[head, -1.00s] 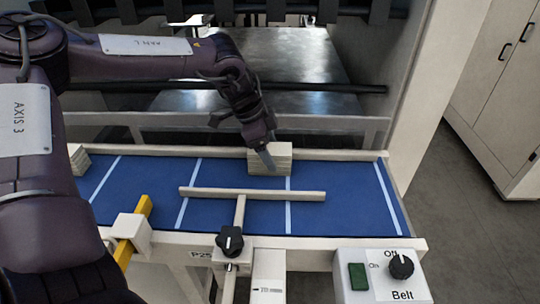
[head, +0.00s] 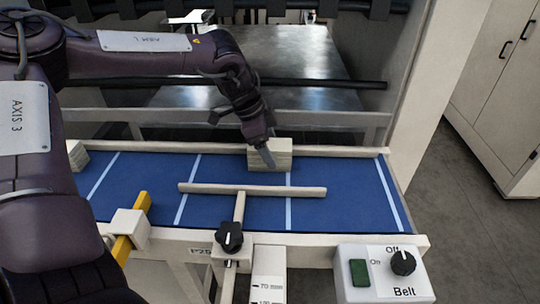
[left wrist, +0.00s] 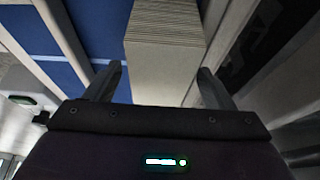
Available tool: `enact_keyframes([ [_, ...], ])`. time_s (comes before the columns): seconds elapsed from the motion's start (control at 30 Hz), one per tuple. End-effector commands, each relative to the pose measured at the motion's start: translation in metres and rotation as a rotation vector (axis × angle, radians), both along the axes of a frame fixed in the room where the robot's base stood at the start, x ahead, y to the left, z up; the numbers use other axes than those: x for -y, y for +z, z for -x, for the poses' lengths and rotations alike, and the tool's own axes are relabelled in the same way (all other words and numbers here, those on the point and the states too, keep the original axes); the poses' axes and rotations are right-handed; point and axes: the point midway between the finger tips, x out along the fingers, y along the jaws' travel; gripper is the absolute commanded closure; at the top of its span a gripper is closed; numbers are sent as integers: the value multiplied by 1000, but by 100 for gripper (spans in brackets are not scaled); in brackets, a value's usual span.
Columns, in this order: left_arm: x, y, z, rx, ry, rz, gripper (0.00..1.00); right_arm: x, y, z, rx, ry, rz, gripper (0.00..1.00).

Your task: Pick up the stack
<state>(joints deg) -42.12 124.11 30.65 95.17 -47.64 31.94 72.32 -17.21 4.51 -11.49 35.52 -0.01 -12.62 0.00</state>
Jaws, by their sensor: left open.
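A pale stack (head: 279,153) of thin sheets sits on the blue belt (head: 235,212) near its back rail, right of centre. My left gripper (head: 267,158) is at the stack, its fingers pointing down in front of part of it in the head view. In the left wrist view, the stack (left wrist: 167,50) extends between the two open fingers of the left gripper (left wrist: 160,85), with a gap visible on each side. My right gripper is not in view.
A belt control box (head: 383,273) stands at front right. A dark bar (head: 310,88) runs behind the belt.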

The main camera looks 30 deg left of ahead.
Motion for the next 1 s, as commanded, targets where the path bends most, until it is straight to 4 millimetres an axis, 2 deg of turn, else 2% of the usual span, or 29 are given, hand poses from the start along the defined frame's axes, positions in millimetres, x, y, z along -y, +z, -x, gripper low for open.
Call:
enact_keyframes([
  [0.27, 0, 0, 0, 0, 0, 0, 24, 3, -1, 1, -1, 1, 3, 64],
  [0.7, 0, 0, 0, 1, 0, 0, 76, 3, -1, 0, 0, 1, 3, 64],
  [1.0, 0, 3, 0, 1, 0, 1, 76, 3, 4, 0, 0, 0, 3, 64],
])
